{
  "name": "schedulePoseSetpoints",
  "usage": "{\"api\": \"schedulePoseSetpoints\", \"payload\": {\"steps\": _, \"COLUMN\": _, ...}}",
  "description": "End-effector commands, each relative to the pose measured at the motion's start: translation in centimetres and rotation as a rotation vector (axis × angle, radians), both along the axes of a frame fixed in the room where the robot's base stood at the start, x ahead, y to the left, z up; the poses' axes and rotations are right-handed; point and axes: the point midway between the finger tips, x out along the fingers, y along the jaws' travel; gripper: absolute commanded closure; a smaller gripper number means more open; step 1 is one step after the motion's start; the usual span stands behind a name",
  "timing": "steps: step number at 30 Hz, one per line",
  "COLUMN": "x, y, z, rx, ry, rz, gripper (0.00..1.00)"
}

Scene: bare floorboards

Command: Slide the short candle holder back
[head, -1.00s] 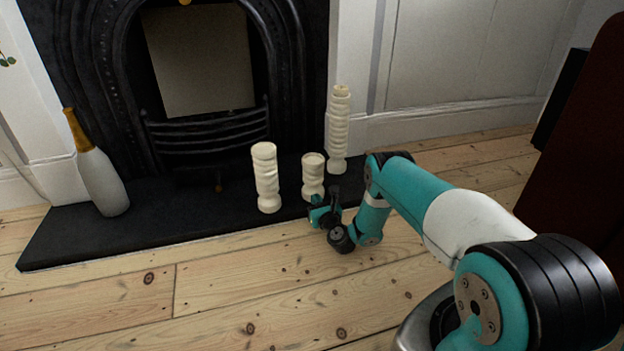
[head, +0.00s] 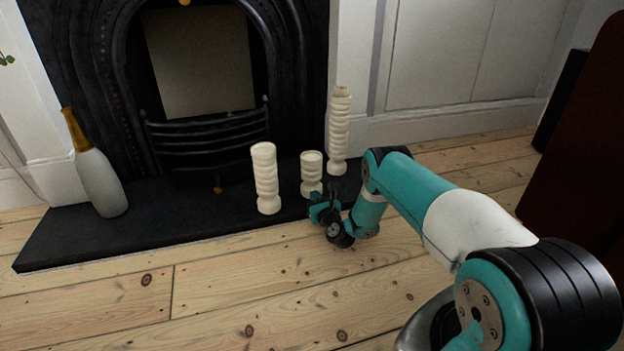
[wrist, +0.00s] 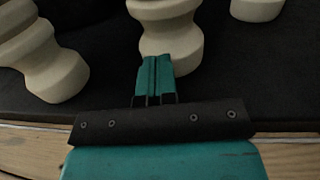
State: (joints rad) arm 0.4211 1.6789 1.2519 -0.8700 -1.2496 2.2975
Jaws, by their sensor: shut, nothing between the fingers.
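The short candle holder (head: 311,172) is cream, ribbed and upright on the dark hearth, between two taller holders. Its lower part also shows in the wrist view (wrist: 172,42). My gripper (head: 318,200) is low over the front of the hearth, right in front of the short holder. In the wrist view the teal fingers (wrist: 154,75) are together with nothing between them, and their tips overlap the holder's base in the picture. I cannot tell for sure whether they touch it.
A medium holder (head: 265,180) stands to the left and a tall one (head: 338,130) to the back right. A white bottle (head: 99,180) with a gold neck stands far left on the hearth (head: 170,222). Bare hearth lies behind the short holder, before the fireplace grate (head: 212,135).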

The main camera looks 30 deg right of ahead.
Motion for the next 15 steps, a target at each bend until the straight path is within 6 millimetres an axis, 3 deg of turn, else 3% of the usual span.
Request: {"api": "schedulePoseSetpoints", "payload": {"steps": 15, "x": 1.2, "y": -0.6, "z": 0.0, "rx": -0.002, "ry": -0.002, "rz": 0.001, "gripper": 1.00}}
